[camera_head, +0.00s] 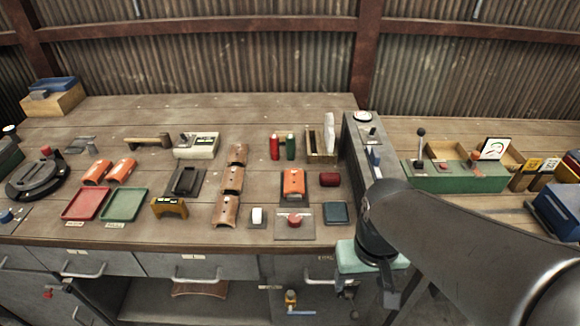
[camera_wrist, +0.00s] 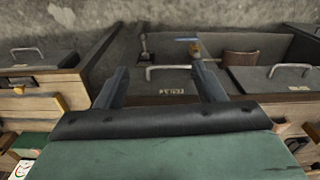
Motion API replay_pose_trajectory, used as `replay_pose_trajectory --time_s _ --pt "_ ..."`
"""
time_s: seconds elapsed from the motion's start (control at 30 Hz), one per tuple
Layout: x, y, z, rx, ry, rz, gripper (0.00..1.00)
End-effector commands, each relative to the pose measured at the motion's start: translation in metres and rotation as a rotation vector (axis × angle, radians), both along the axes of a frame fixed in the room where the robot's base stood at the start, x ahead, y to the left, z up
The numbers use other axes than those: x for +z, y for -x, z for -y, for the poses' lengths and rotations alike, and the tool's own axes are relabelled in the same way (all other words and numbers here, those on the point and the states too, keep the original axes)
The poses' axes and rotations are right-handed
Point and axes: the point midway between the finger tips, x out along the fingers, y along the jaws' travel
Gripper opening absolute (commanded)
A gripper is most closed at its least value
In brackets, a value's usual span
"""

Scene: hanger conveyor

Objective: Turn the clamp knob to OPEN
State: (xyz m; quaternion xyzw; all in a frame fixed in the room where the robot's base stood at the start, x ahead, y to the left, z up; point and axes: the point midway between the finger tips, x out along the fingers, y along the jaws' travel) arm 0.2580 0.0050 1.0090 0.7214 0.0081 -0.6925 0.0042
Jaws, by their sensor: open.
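No part in view can be read for certain as the clamp knob, and no OPEN marking is legible. A small brass-yellow fitting with a blue bar (camera_head: 291,299) sits below the bench's front edge; it also shows in the wrist view (camera_wrist: 196,49), beyond my fingertips. A narrow grey panel (camera_head: 352,150) on the bench carries a pale round dial (camera_head: 362,116) and small levers. My gripper (camera_wrist: 160,70) is open, with nothing between its two dark fingers. In the head view it hangs by the bench's front edge, partly hidden by my own arm.
Drawers with metal handles (camera_head: 84,270) line the bench front. Red (camera_head: 86,204) and green (camera_head: 124,204) trays, brown curved pieces (camera_head: 228,210) and a red button (camera_head: 294,218) lie on the bench. A green box with a lever (camera_head: 455,178) stands right. The back of the bench is mostly clear.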

Motion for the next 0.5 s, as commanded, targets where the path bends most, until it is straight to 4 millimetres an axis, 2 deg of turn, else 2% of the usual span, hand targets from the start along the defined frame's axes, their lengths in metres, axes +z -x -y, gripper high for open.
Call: replay_pose_trajectory --time_s 0.07,0.17,0.27,0.4,0.5 --pt "0.004 -0.009 -0.002 0.006 0.001 -0.001 0.53" --pt "0.020 -0.041 -0.011 0.028 0.006 -0.006 0.53" --pt "0.043 -0.089 -0.030 0.059 0.015 -0.014 0.53" --pt "0.072 -0.153 -0.066 0.097 0.034 -0.029 0.53" --pt "0.087 -0.186 -0.090 0.114 0.046 -0.036 0.53"
